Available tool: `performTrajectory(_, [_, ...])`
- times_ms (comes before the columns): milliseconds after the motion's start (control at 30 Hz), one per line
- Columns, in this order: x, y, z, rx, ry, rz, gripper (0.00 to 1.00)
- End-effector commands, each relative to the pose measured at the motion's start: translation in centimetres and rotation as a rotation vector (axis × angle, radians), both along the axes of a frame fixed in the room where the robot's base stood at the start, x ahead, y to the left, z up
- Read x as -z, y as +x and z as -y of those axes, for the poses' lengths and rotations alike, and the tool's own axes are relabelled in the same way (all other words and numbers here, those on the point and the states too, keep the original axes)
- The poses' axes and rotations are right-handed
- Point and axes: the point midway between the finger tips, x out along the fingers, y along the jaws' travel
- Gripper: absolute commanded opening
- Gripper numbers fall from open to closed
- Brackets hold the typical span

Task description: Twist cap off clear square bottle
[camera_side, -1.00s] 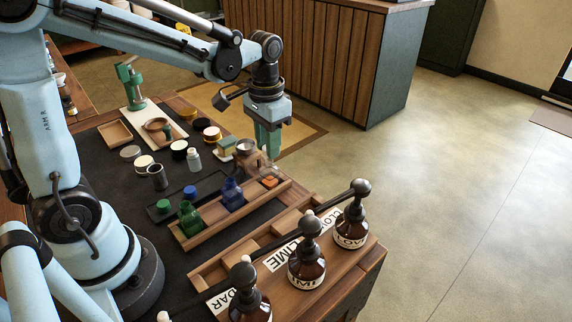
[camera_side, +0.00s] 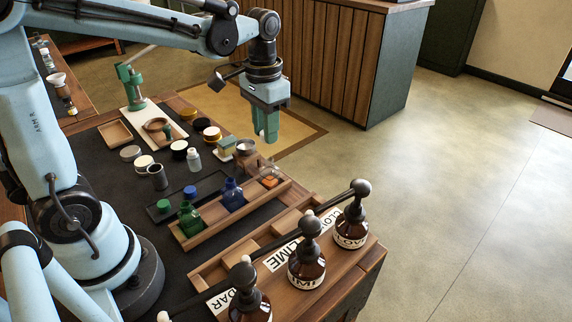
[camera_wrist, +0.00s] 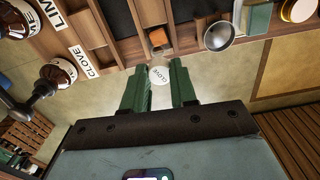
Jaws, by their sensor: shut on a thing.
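The clear square bottle (camera_side: 268,169) stands at the right end of the wooden rack, with orange at its base. In the wrist view, the orange part (camera_wrist: 157,38) shows just beyond my fingertips; the clear walls are hard to make out. My gripper (camera_side: 266,136) is above the bottle and apart from it. Only a pale bit of the cap shows in the side view.
A green bottle (camera_side: 190,221) and a blue bottle (camera_side: 233,198) stand in the same rack. A green cap (camera_side: 163,206) and a blue cap (camera_side: 190,192) lie on a dark tray behind. Brown pump bottles (camera_side: 307,268) stand in front. A metal cup (camera_wrist: 219,36) is beside the bottle.

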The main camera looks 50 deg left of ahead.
Motion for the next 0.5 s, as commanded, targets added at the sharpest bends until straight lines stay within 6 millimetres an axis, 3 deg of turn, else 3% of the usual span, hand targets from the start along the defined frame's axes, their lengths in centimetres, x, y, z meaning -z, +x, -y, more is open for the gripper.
performTrajectory(167, [2.4,-1.9,-3.3,-0.010,0.000,0.000,0.05])
performTrajectory(300, [4.9,-4.6,-6.3,-0.011,0.000,-0.001,0.05])
performTrajectory(500, [7.3,-8.0,-8.8,-0.006,0.000,-0.001,0.05])
